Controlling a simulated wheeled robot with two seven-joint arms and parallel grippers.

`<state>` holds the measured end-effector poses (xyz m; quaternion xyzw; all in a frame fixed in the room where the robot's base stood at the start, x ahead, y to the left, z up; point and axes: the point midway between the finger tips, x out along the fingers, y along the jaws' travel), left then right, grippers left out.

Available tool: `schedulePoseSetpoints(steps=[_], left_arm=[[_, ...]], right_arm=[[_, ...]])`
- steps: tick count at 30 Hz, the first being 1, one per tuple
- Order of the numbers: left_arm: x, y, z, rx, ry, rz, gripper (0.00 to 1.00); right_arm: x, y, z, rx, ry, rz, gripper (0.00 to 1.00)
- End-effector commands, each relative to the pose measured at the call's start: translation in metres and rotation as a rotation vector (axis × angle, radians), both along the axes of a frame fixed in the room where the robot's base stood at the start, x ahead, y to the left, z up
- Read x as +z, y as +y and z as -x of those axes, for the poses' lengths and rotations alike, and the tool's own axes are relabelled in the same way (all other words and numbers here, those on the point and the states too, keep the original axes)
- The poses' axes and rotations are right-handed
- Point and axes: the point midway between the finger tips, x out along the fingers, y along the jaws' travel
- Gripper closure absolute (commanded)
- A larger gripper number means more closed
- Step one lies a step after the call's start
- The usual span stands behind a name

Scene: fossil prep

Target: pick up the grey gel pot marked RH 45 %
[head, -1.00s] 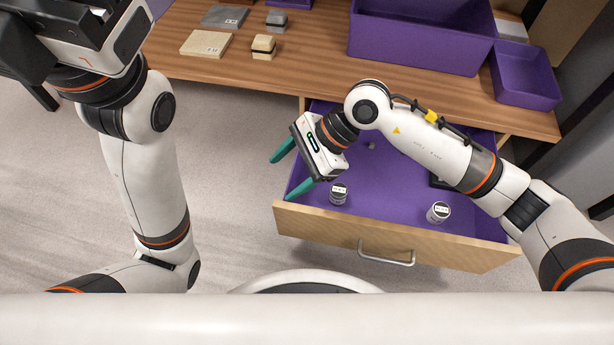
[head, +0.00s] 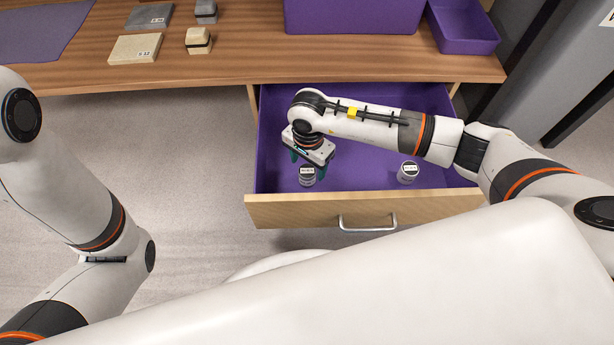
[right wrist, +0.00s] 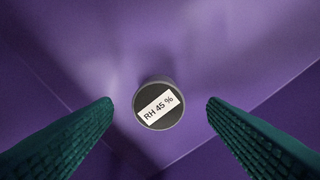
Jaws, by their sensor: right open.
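The grey gel pot (head: 307,176) stands upright in the open purple-lined drawer, near its front left. In the right wrist view its dark lid (right wrist: 158,104) carries a white label reading RH 45 %. My right gripper (head: 308,160) is above the pot, pointing down and open. In the right wrist view its two green fingers (right wrist: 158,125) stand apart on either side of the pot, with clear gaps and no contact. My left gripper is outside the head view; only my left arm shows.
A second, whiter pot (head: 407,173) stands to the right in the drawer (head: 360,210). The wooden desk (head: 230,70) behind holds a purple bin (head: 355,15), a purple tray (head: 465,30) and several slabs and blocks. Purple drawer floor between the pots is clear.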

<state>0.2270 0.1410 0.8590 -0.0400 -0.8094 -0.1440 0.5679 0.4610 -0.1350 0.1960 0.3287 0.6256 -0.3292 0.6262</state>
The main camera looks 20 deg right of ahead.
Motion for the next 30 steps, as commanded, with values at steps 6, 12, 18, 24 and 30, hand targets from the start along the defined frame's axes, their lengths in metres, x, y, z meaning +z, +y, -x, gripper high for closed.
schedulePoseSetpoints(steps=[6, 12, 18, 24, 30], left_arm=[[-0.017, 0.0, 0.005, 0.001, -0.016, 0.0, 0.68], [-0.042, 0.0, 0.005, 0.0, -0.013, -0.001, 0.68], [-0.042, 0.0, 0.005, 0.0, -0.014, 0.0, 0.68], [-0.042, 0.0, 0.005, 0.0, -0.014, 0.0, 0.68], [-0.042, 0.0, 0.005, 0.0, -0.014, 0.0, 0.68]], right_arm=[[-0.022, 0.001, 0.0, -0.001, 0.002, -0.001, 0.33], [-0.049, 0.001, 0.0, 0.0, 0.002, -0.001, 0.33], [-0.051, 0.001, -0.001, -0.001, 0.001, -0.002, 0.33], [-0.05, 0.001, -0.001, -0.001, 0.002, -0.001, 0.48], [-0.05, 0.0, -0.001, -0.001, 0.001, 0.0, 0.8]])
